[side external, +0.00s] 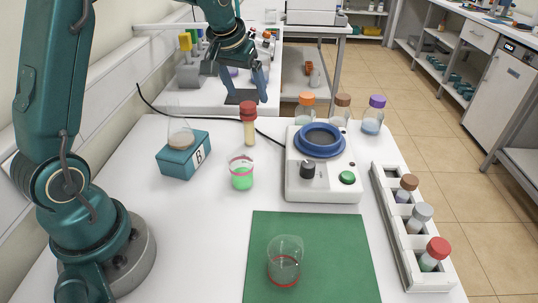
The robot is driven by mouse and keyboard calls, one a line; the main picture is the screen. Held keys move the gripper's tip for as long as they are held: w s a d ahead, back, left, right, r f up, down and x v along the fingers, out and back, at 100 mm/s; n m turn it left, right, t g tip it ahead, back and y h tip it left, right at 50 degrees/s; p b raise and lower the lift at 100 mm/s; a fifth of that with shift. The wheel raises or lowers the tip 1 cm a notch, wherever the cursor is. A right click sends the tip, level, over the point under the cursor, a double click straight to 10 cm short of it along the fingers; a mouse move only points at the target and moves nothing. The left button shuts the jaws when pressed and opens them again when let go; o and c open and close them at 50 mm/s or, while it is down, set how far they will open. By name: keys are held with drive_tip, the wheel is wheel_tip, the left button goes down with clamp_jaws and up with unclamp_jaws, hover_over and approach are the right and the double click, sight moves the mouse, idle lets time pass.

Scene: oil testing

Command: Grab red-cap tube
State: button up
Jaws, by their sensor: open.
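A tube with a red cap (249,126) and pale yellow contents stands upright on the white table, left of the hotplate. My gripper (246,96) is open, pointing down, with its fingertips just above the red cap in the picture. Nothing shows between its fingers. How far it is from the tube in depth I cannot tell. A second red-capped vial (434,253), with green contents, sits tilted in the near end of the white rack (386,207) at the right.
A beaker with green liquid (241,174) and a teal block with a flask (183,157) stand near the tube. The hotplate with a blue bowl (319,140) is to the right. A glass beaker (285,262) stands on the green mat (340,230). Several capped bottles (371,122) stand behind.

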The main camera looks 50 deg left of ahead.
sight(247, 106)
wheel_tip(247, 106, down, 4)
drive_tip(key=shift+x, duration=2.45)
clamp_jaws()
drive_tip(key=shift+r, duration=0.1)
